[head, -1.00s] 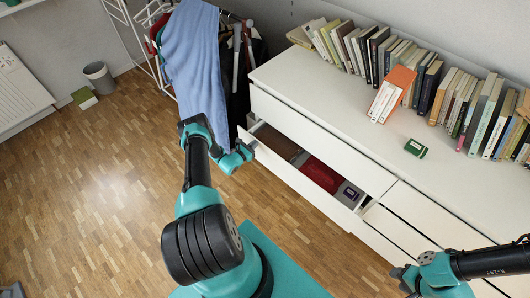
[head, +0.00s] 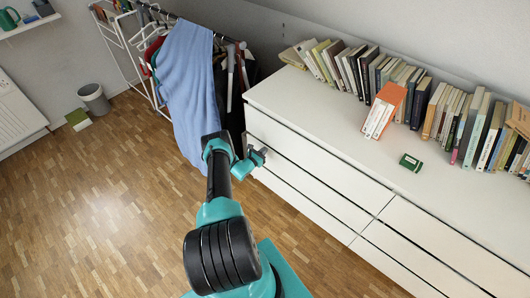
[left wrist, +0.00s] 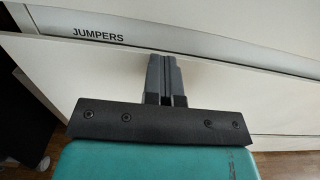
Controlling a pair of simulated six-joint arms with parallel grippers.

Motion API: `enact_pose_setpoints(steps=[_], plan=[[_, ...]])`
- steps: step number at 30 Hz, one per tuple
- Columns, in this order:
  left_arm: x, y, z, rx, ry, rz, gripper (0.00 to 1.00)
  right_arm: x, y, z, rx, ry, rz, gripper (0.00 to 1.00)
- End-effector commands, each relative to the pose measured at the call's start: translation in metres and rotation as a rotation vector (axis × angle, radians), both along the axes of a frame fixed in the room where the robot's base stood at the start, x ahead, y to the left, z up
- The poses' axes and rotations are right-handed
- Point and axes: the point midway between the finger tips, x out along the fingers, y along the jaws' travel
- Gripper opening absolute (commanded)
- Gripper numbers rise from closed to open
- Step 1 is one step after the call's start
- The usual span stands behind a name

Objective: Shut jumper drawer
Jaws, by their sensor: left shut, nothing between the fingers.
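The white dresser has its drawers on the left side looking shut, with fronts nearly flush in the head view. The drawer that stood open earlier, second from the top, now shows a closed front (head: 310,182). The black label JUMPERS (left wrist: 98,35) is on a white front in the left wrist view. My left gripper (head: 262,155) is at the left end of the dresser front. Its closed, empty fingers (left wrist: 163,62) point at a white front just below the labelled one; whether they touch cannot be told. My right gripper is out of view.
A clothes rack with a blue cloth (head: 190,85) stands close left of my left gripper.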

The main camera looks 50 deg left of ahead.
Motion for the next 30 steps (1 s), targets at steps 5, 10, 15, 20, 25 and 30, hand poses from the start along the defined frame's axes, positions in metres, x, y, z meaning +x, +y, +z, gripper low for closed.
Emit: enact_pose_setpoints(steps=[5, 10, 15, 20, 25, 30], plan=[[0.008, 0.002, 0.005, 0.009, -0.003, 0.002, 0.0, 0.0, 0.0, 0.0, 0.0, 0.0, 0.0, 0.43], [0.0, -0.002, 0.005, 0.009, -0.003, -0.003, 0.0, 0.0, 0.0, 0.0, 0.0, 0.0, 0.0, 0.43], [-0.019, -0.012, 0.003, 0.003, 0.0, -0.011, 0.0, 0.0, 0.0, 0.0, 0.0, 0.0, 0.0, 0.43], [-0.048, -0.021, 0.001, 0.001, 0.001, -0.015, 0.0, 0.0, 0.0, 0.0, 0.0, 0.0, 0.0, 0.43], [-0.081, -0.028, 0.001, 0.001, 0.0, -0.015, 0.0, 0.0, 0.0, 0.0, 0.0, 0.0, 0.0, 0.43], [-0.109, -0.034, 0.001, 0.001, 0.0, -0.016, 0.0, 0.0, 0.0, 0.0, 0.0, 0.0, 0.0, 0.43]])
